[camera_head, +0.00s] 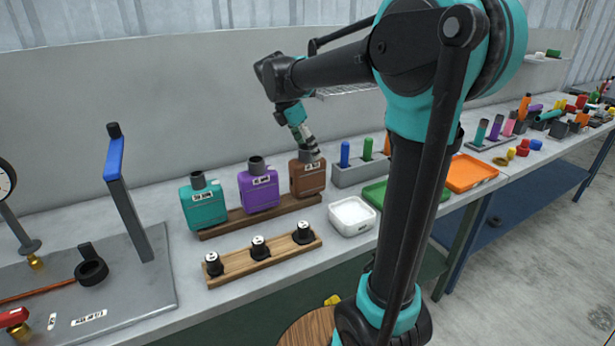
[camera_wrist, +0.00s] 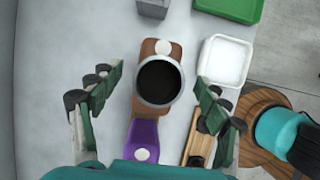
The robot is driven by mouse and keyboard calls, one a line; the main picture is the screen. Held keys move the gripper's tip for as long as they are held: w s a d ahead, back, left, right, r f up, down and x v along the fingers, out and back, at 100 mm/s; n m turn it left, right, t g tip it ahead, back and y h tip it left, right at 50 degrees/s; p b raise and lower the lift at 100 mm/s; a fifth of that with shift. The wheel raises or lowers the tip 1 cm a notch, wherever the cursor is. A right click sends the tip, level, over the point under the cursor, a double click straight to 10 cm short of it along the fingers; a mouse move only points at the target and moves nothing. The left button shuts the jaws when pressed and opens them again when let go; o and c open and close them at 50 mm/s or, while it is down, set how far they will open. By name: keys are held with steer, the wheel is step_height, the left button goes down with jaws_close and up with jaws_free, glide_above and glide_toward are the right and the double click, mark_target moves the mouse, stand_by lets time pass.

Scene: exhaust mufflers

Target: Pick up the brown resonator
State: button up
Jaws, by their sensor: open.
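The brown resonator (camera_head: 308,178) stands upright at the right end of a wooden rack (camera_head: 262,216) in the head view, with a dark round neck on top. In the wrist view the brown resonator (camera_wrist: 164,48) is seen from above, its open neck (camera_wrist: 160,82) near the middle. My gripper (camera_head: 312,150) is just above the resonator in the head view, pointing down at its neck. In the wrist view my gripper (camera_wrist: 158,85) is open, one finger on each side of the neck with gaps between, holding nothing.
The purple resonator (camera_head: 260,190) and teal resonator (camera_head: 203,205) stand to the left on the same rack. A wooden strip (camera_head: 280,262) with black caps lies in front. A white tray (camera_head: 352,217) and a grey holder (camera_head: 347,178) with coloured cylinders are to the right.

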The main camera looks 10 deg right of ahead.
mark_target(308, 175)
steer(key=shift+x, duration=2.35)
steer(key=shift+a, duration=0.1)
steer(key=c, duration=1.2)
